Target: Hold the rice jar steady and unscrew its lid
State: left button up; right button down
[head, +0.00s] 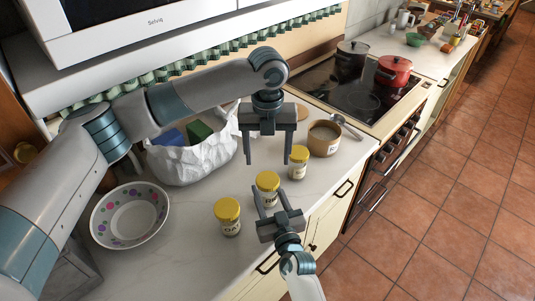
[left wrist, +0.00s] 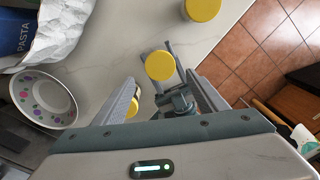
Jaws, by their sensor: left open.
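Three jars with yellow lids stand on the pale counter. The middle jar (head: 267,181) is upright between the fingers of my right gripper (head: 270,190), which close on its sides; its label is hidden, so I cannot read whether it says rice. Its yellow lid (left wrist: 160,66) is on and shows between my left fingers in the left wrist view. My left gripper (head: 268,163) is open, empty, pointing down above and slightly behind that lid, apart from it. The front jar (head: 228,213) has a label starting "OA". The back jar (head: 298,161) has a label too small to read.
A brown pot (head: 324,139) with an "R" label stands near the hob (head: 355,90). A patterned bowl (head: 130,214) and a white bag (head: 185,160) with packages are left. The counter's front edge runs close to the jars. Bare counter lies between bowl and jars.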

aim_at(267, 179)
pick_arm(q)
jog(key=shift+f, duration=0.1)
jog(key=shift+f, duration=3.9)
jog(key=shift+c, duration=0.6)
jog(key=c, duration=0.9)
jog(key=shift+c, duration=0.2)
